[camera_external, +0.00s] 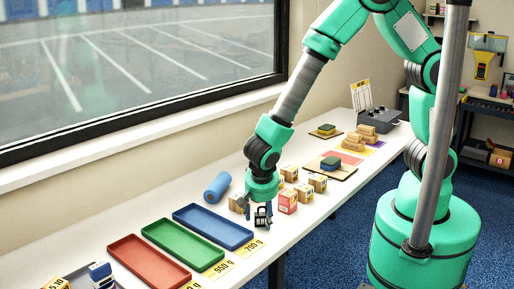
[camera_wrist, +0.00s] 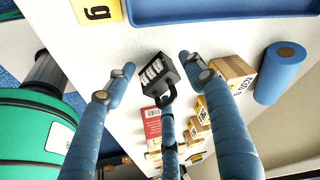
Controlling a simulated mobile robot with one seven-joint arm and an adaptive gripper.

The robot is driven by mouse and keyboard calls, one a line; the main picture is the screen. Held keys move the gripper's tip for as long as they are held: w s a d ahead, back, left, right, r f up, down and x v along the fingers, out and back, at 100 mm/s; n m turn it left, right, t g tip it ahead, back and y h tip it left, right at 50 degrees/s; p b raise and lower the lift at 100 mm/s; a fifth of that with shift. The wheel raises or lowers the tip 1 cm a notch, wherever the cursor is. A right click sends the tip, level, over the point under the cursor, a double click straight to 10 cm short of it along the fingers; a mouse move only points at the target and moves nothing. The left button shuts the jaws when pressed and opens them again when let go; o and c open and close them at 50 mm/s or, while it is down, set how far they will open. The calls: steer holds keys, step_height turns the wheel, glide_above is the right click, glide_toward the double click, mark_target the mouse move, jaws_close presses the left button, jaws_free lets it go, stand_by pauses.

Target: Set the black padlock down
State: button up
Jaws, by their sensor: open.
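The black padlock (camera_external: 262,218) is below my gripper (camera_external: 258,207) on the white table, near its front edge, right of the blue tray. In the wrist view the padlock (camera_wrist: 153,73) shows its light number dials, with its shackle toward the third finger. My gripper (camera_wrist: 157,64) is open, with two fingers spread to either side of the padlock and gaps between. The third finger overlaps the shackle in the picture; I cannot tell whether it touches. The padlock appears to rest on the table.
A blue tray (camera_external: 212,209), a green tray (camera_external: 160,229) and a red tray (camera_external: 127,245) lie left, with yellow weight labels in front. A blue roll (camera_external: 217,187) lies behind. A red carton (camera_external: 287,203) and several small brown boxes (camera_external: 317,183) stand close on the right.

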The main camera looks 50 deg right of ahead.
steer(key=p+v, duration=0.2)
steer(key=v, duration=1)
steer(key=shift+p, duration=0.3)
steer(key=shift+r, duration=0.15)
stand_by(0.4)
steer(key=w+d+r+n+y, duration=0.15)
steer(key=d+r+n, duration=0.25)
steer(key=d+r, duration=1.2)
steer(key=s+d+r+n+t+y, duration=0.1)
steer(key=s+d+r+n, duration=0.2)
steer(key=s+d+r, duration=0.2)
steer(key=s+d+r+n+t, duration=0.2)
steer(key=s+d+r, duration=0.3)
steer(key=d, duration=0.6)
steer(key=shift+s+r+n+y, duration=0.4)
steer(key=shift+s+n, duration=0.1)
steer(key=shift+s, duration=0.3)
